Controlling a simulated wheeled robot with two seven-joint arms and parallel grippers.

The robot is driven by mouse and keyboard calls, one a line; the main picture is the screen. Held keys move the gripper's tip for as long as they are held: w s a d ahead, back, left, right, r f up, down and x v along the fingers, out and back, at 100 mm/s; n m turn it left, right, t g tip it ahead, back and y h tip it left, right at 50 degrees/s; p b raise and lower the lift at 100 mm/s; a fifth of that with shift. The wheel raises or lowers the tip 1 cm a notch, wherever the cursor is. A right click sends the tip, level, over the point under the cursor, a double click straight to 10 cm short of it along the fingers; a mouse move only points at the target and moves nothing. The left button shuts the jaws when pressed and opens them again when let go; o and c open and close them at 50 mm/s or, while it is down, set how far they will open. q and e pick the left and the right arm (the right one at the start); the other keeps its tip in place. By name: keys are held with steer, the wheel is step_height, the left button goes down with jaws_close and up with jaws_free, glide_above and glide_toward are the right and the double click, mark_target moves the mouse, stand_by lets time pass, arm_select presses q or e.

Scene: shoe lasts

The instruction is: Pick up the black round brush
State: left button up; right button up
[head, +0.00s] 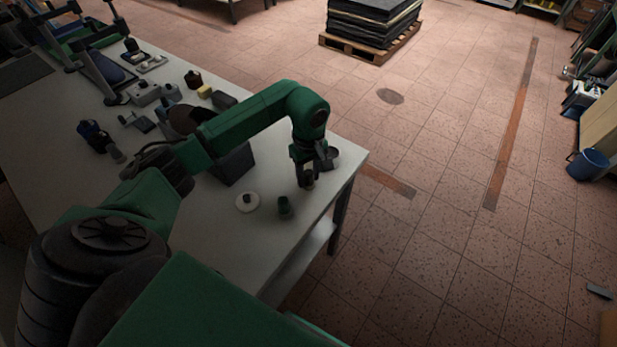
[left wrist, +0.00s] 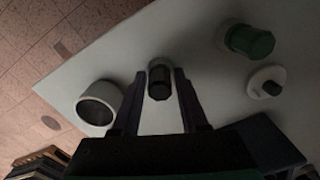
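A small upright black round piece, which looks like the black round brush (left wrist: 159,84), stands on the table near its right end. In the left wrist view it lies between the tips of my left gripper (left wrist: 158,78), with a gap visible on the side of each finger. The fingers are apart. In the head view my left gripper (head: 308,172) points down over the table's right corner, with the dark brush (head: 308,182) low at its fingers and partly hidden. Whether the fingers are level with the brush or above it I cannot tell. My right gripper is not in view.
A round dark-mouthed cup (left wrist: 99,104) stands close beside the left finger. A green jar (head: 285,206) and a white disc with a dark knob (head: 247,202) stand nearby on the table (head: 215,235). A dark bin (head: 235,165) stands behind under my arm. The table edge is close.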

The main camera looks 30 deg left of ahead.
mark_target(309, 171)
arm_select(q)
steer(key=c, duration=0.5)
jaws_close()
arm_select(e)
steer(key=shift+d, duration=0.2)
arm_select(q)
steer(key=shift+r, duration=0.15)
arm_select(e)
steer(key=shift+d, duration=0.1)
arm_select(q)
step_height(309, 171, up, 10)
steer(key=b, duration=0.2)
steer(key=shift+w+b, duration=0.1)
steer(key=shift+b, duration=0.25)
step_height(309, 171, up, 10)
steer(key=p, duration=0.2)
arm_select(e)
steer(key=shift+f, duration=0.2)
